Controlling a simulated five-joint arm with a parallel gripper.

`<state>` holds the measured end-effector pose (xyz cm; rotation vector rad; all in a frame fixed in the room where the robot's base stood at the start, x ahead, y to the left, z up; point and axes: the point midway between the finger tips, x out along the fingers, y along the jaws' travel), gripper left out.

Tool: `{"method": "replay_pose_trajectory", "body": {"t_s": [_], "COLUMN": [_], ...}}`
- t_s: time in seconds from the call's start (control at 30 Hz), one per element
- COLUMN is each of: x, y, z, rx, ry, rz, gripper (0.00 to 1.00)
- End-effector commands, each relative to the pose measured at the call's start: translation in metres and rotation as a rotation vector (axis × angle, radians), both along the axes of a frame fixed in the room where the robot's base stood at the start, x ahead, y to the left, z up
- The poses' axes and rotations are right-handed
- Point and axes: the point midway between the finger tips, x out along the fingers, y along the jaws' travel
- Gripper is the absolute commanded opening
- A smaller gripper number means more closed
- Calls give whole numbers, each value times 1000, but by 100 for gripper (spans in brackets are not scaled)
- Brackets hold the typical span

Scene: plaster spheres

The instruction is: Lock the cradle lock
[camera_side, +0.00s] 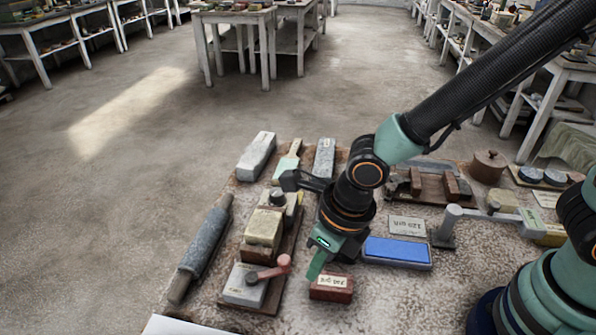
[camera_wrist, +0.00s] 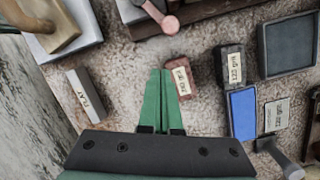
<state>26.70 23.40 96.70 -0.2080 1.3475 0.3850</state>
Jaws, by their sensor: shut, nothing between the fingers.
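A pink-red lever with a round knob (camera_side: 284,262) sits at the near end of a dark wooden cradle board, by a grey stone block (camera_side: 243,288). It looks like the cradle lock, though its lock state cannot be told. In the wrist view the lever's pink knob (camera_wrist: 169,25) is at the top, beyond my fingertips. My gripper (camera_side: 316,270) points down just right of the lever, apart from it. Its green fingers (camera_wrist: 160,73) are together and empty. A brick-red block labelled 240 grit (camera_side: 331,288) lies close to the right of the fingertips.
A blue stone (camera_side: 397,252) lies right of my gripper, with a labelled card (camera_side: 407,226) behind it. A grey roller with wooden handles (camera_side: 204,245) lies at the left edge. A block marked FLAT (camera_wrist: 85,95) lies left of my fingers. The tabletop is crowded.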

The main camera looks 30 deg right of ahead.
Motion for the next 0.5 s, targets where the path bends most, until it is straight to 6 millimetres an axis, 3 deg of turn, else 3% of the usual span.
{"method": "replay_pose_trajectory", "body": {"t_s": [0.2, 0.5], "x": [-5, -14], "y": [-2, -7], "z": [38, 80], "rx": [8, 6], "ry": [-7, -3], "rz": [0, 0], "gripper": [0, 0]}}
